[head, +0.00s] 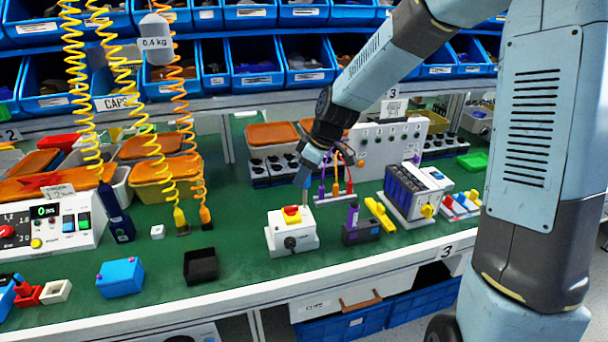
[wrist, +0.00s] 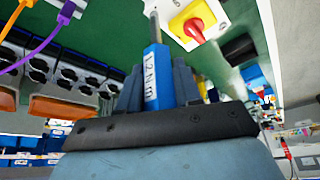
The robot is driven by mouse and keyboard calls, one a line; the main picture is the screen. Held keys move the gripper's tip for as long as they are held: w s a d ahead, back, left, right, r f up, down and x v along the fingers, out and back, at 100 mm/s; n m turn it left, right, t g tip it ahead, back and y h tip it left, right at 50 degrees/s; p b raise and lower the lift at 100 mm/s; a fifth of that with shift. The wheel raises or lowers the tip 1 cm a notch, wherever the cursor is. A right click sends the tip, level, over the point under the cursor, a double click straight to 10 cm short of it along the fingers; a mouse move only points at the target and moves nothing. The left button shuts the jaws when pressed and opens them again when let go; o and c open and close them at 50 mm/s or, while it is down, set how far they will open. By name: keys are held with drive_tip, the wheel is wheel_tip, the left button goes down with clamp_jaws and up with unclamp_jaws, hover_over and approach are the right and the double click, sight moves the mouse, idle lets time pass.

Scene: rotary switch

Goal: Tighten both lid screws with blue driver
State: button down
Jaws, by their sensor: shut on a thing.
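The switch box (head: 276,238) is white and stands upright on the green bench. Its lid bears a red knob on a yellow plate (head: 291,214), and a black round part (head: 290,242) is on the front. My gripper (wrist: 158,88) is shut on the blue driver (wrist: 155,62), which has a 1.2 N·m label. In the head view my gripper (head: 311,160) is just above and behind the box, with the driver pointing down. The tip is beside the box's back right corner; contact cannot be told. The box lid also shows in the wrist view (wrist: 212,14). The lid screws are too small to tell.
A holder with a purple-handled tool (head: 360,234) and a yellow part (head: 380,214) stand right of the box. Purple and orange leads (head: 337,180) rise close behind it. A black bin (head: 201,266) is at left. The bench front of the box is clear.

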drive_tip(key=n+g, duration=0.1)
drive_tip(key=n, duration=0.3)
drive_tip(key=n+g, duration=0.2)
drive_tip(key=n, duration=0.4)
drive_tip(key=n+g+h, duration=0.1)
drive_tip(key=n, duration=0.1)
drive_tip(key=shift+s+n+g, duration=0.1)
drive_tip(key=shift+n+g, duration=0.2)
drive_tip(key=n+h, duration=0.1)
drive_tip(key=n, duration=0.2)
drive_tip(key=shift+s+n+g, duration=0.1)
drive_tip(key=shift+n+g, duration=0.2)
drive_tip(key=shift+g, duration=0.1)
drive_tip(key=shift+f, duration=0.35)
drive_tip(key=m+t+y, duration=0.1)
drive_tip(key=m, duration=0.3)
drive_tip(key=shift+m, duration=0.3)
drive_tip(key=m+t+y, duration=0.1)
drive_tip(key=m, duration=0.2)
drive_tip(key=shift+m, duration=0.3)
